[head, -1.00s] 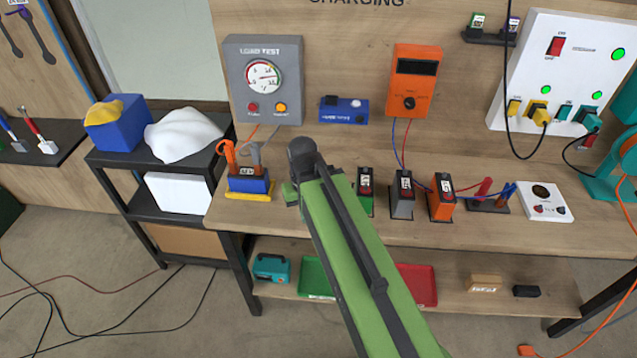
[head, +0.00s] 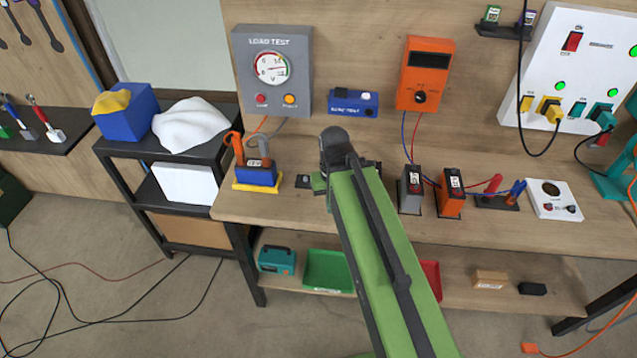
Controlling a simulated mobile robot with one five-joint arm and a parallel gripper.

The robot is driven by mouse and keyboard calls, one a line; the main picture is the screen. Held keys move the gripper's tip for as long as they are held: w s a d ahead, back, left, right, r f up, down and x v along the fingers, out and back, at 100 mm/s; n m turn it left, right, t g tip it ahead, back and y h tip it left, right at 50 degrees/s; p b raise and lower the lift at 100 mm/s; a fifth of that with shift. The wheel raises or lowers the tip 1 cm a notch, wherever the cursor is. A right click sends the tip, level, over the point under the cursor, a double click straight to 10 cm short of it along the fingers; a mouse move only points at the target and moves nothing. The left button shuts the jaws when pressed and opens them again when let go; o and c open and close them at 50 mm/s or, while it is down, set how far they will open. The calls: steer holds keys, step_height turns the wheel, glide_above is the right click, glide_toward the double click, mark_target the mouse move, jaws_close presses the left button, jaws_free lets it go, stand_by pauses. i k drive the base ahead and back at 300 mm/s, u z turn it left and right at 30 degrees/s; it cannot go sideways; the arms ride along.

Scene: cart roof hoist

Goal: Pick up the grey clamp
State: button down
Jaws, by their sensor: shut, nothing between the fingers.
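The grey clamp (head: 264,148) stands upright on a blue battery (head: 257,174) at the left end of the workbench. An orange clamp (head: 237,150) sits beside it on the same battery. The battery rests on a yellow base. My green arm reaches up from the bottom of the head view, and its dark end joint is to the right of the grey clamp, apart from it in the picture. My gripper's fingers are hidden behind the arm, so I cannot see their distance to the clamp.
The grey load tester (head: 272,70) hangs behind the clamps, its cables running down to them. A grey battery (head: 410,190) and an orange battery (head: 450,192) stand right of my arm. A black shelf (head: 120,150) adjoins the bench at left.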

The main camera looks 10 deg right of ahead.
mark_target(263, 145)
steer(key=u, duration=3.35)
steer(key=k, duration=1.15)
steer(key=z, duration=0.6)
steer(key=i, duration=1)
steer(key=u, duration=0.1)
